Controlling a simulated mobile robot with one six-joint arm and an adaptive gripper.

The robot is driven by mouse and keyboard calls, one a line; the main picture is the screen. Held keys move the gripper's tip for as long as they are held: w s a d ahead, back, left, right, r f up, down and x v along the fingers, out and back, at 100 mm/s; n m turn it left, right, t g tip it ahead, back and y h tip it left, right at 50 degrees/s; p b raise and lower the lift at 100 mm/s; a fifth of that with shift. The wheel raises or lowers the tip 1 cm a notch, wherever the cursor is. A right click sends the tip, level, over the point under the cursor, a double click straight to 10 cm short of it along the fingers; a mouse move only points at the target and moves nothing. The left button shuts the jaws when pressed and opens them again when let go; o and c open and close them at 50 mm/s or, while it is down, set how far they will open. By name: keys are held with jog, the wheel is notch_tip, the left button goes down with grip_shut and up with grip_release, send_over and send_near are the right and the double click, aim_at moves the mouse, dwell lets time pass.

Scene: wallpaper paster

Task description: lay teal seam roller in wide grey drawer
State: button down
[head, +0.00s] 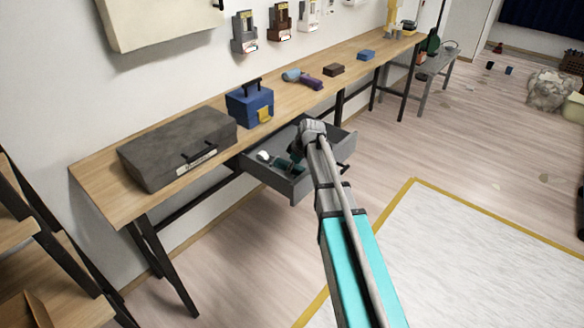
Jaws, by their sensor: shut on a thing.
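The wide grey drawer (262,176) is pulled out from under the wooden workbench. My arm reaches over it from the front. My gripper (294,158) points down at the drawer's inside, partly hidden by my own wrist. It is shut on the teal seam roller (286,166), whose teal part shows just below the fingers. A small white rounded piece (263,156) shows to its left within the drawer; I cannot tell whether it belongs to the roller. The roller appears low inside the drawer's walls, but whether it touches the floor is unclear.
On the workbench (100,192) stand a large grey case (160,150), a blue toolbox (249,103), a purple roll (311,82), a brown block (334,69) and a blue block (366,55). A dark shelf is at lower left. Open floor lies right of the drawer.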

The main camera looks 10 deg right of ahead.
jog(key=shift+f+b, duration=0.6)
jog(key=shift+c, duration=0.8)
grip_release()
jog(key=shift+r, duration=0.2)
notch_tip(320, 180, up, 9)
jog(key=p, duration=0.9)
jog(key=shift+d+f, duration=0.1)
jog(key=shift+f, duration=0.1)
